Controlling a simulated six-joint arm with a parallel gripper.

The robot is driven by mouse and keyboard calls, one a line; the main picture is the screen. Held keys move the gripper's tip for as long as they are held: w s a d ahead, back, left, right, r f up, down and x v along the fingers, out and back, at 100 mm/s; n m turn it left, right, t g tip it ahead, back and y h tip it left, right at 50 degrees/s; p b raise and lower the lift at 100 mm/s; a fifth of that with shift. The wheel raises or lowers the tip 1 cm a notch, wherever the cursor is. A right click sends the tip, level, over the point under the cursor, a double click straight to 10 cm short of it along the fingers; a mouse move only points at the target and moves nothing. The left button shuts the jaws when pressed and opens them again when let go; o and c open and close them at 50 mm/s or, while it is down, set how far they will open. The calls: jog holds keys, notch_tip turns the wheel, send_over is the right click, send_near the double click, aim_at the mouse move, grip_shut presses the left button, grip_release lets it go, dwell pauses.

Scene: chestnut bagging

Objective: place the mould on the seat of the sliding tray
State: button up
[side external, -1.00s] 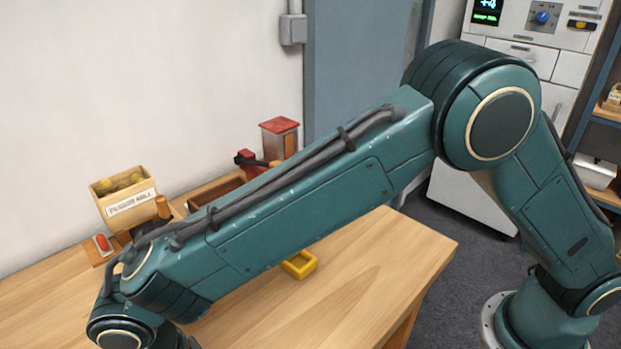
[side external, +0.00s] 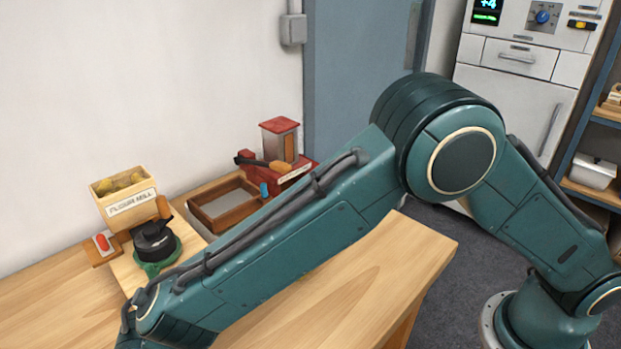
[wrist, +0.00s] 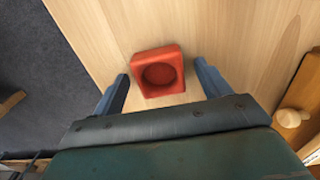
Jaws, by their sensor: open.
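In the wrist view, a red square block with a round hollow (wrist: 158,84), which looks like the mould, lies on the light wooden table. My gripper (wrist: 161,72) is open, with one blue finger on each side of the block. The fingers look apart from it, with a gap at each side. The side external view shows neither gripper nor block; my arm hides that area. A brown shallow wooden tray (side external: 238,217) lies at the back of the table; I cannot tell if it is the sliding tray. No seat can be made out.
A red-topped machine (side external: 283,140) stands behind the brown tray. At the left are a labelled wooden box (side external: 131,208), a black lidded pot (side external: 154,241) on green and a red button (side external: 102,242). A wooden knob (wrist: 291,117) shows right of my gripper. The table's right part is clear.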

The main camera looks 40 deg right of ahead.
jog(key=c, duration=1.2)
jog(key=shift+r, duration=0.1)
notch_tip(320, 180, up, 20)
jog(key=shift+f, duration=0.1)
dwell(0.6)
